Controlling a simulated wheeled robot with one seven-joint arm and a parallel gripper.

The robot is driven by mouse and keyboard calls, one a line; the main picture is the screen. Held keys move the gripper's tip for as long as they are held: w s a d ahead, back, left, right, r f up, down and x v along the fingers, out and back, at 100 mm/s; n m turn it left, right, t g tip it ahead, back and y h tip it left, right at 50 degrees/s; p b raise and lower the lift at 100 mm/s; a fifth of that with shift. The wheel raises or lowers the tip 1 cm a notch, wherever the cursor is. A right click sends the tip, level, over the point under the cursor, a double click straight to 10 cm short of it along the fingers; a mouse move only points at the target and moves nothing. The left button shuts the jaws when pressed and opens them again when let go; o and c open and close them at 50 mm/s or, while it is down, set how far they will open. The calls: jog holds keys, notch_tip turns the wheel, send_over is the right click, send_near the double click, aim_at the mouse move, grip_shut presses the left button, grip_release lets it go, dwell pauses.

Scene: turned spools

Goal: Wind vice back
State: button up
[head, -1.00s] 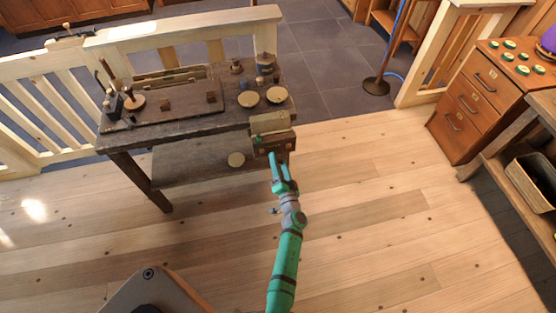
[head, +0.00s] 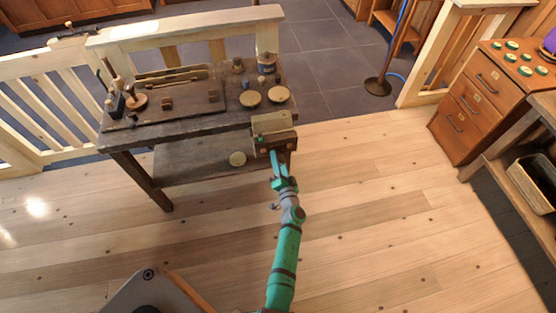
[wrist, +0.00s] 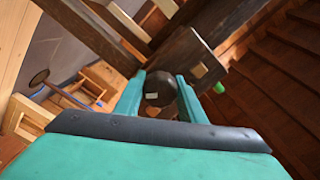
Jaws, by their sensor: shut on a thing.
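The wooden vice (head: 274,124) is mounted on the front right corner of the dark workbench (head: 135,140). My gripper (head: 274,154) reaches the front of the vice from below. Its green fingers are either side of a dark round vice handle hub (wrist: 158,90) and are shut on it. The gripper partly hides the hub in the head view.
Round wooden discs (head: 278,94) and small turned parts lie on the bench top. A light wooden railing (head: 185,25) runs behind the bench. A drawer cabinet (head: 478,95) stands at the right. The plank floor (head: 370,210) right of my arm is clear.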

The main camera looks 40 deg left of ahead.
jog(key=shift+w+d+r, duration=0.1)
jog(key=n, duration=0.5)
jog(key=shift+w+r, duration=0.1)
jog(key=n, duration=0.5)
jog(key=shift+r+n, duration=0.15)
jog(key=shift+n, duration=0.25)
jog(key=n, duration=0.5)
jog(key=shift+r+n, duration=0.1)
jog(key=shift+n, duration=0.2)
jog(key=n, duration=0.5)
jog(key=shift+a, duration=0.2)
jog(key=n, duration=0.5)
jog(key=shift+n, duration=0.4)
jog(key=n, duration=1.1)
jog(key=shift+a+n, duration=0.1)
jog(key=shift+n, duration=2.1)
